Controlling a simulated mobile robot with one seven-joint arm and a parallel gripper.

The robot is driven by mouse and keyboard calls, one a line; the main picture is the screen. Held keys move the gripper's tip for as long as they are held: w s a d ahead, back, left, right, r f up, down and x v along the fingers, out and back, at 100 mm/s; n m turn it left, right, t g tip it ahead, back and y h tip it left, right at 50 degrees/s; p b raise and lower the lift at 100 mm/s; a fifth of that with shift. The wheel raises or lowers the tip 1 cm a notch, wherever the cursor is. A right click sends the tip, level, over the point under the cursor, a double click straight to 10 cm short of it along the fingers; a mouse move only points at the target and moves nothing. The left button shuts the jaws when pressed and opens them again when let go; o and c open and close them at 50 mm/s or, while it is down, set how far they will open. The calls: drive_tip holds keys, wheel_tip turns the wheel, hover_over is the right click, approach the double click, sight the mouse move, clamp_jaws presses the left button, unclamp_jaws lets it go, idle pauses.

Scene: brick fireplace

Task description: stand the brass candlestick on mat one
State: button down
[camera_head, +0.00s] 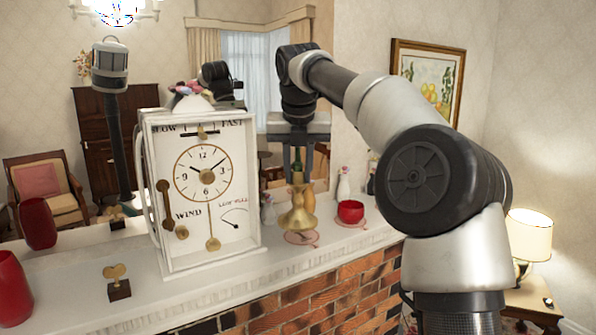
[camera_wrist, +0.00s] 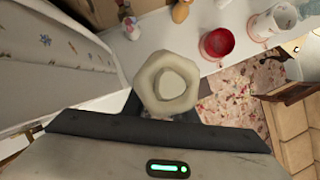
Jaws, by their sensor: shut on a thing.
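The brass candlestick (camera_head: 297,217) is upright in my gripper (camera_head: 297,165), right of the white clock on the mantel. My gripper comes from above and is shut on its upper part. Its flared base is over a small round pinkish mat (camera_head: 302,241); I cannot tell whether it touches. No number is readable on the mat. A second similar mat (camera_head: 361,225) lies to the right under a red cup (camera_head: 350,211). In the wrist view a pale many-sided rim (camera_wrist: 167,82) between my fingers appears to be the candlestick's top; it hides the mat.
The white clock (camera_head: 205,190) stands close on the left. A brass key on a dark block (camera_head: 119,285) and a red vase (camera_head: 12,288) are farther left. A white figurine (camera_head: 344,183) is behind the cup. The mantel's front edge runs above the brick (camera_head: 310,305).

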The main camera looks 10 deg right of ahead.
sight(298, 190)
drive_tip(key=shift+f, duration=2.85)
drive_tip(key=c, duration=1.8)
unclamp_jaws()
drive_tip(key=shift+f, duration=0.3)
drive_tip(key=o, duration=0.4)
drive_tip(key=shift+c, duration=0.2)
drive_tip(key=shift+r, duration=0.15)
drive_tip(key=v, duration=1.2)
